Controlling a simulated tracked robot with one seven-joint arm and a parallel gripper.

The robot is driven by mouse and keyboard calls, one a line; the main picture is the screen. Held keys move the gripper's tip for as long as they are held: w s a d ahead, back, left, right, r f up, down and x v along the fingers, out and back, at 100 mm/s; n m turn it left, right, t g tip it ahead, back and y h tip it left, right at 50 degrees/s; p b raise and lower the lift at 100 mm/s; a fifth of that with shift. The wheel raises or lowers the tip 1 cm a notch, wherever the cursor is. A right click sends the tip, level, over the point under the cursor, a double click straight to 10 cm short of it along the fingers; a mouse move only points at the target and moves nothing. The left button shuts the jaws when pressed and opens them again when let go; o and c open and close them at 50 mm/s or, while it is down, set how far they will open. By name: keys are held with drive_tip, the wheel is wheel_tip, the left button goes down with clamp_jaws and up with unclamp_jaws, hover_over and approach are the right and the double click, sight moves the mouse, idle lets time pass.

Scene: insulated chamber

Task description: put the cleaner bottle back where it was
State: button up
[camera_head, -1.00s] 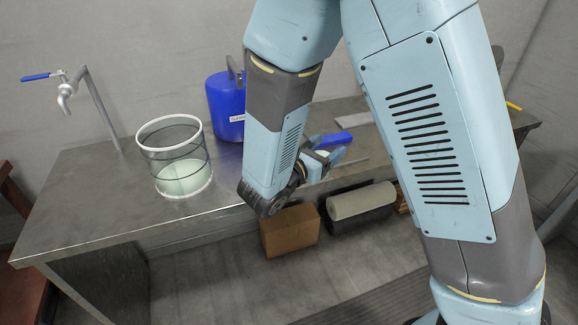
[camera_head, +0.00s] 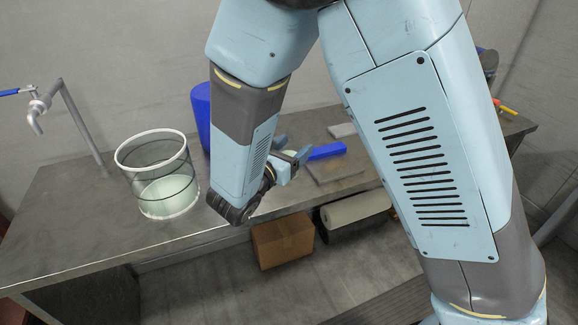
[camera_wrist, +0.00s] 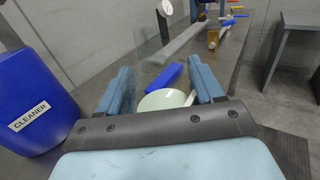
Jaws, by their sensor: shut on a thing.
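A blue container labelled CLEANER (camera_wrist: 38,115) stands at the left in the wrist view, close to my gripper's left finger and apart from it. In the head view the blue container (camera_head: 201,112) stands on the bench, largely hidden by my arm. My gripper (camera_wrist: 165,92) is over the bench with its fingers apart around a pale, rounded thing (camera_wrist: 160,101), held between them. Its lower part is hidden by the gripper body, and I cannot tell what it is. In the head view my gripper (camera_head: 298,160) is partly hidden by my wrist.
A mesh-sided round vessel with pale liquid (camera_head: 140,180) stands on the bench (camera_head: 75,220), left of my arm. A tap (camera_head: 38,108) is at far left. A blue block (camera_head: 328,151) and flat grey plate (camera_head: 336,170) lie beyond my gripper. A cardboard box (camera_head: 283,241) sits below.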

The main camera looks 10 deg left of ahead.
drive_tip(key=shift+w+a+f, duration=0.4)
drive_tip(key=shift+w+f, duration=0.2)
drive_tip(key=shift+f, duration=0.85)
drive_tip(key=shift+w+a+f, duration=0.4)
drive_tip(key=shift+w+f, duration=0.25)
drive_tip(key=shift+f, duration=0.75)
drive_tip(key=shift+w+a+f, duration=0.4)
drive_tip(key=shift+w+f, duration=0.2)
drive_tip(key=shift+f, duration=0.85)
drive_tip(key=o, duration=1.2)
drive_tip(key=shift+o, duration=0.2)
drive_tip(key=v, duration=1.2)
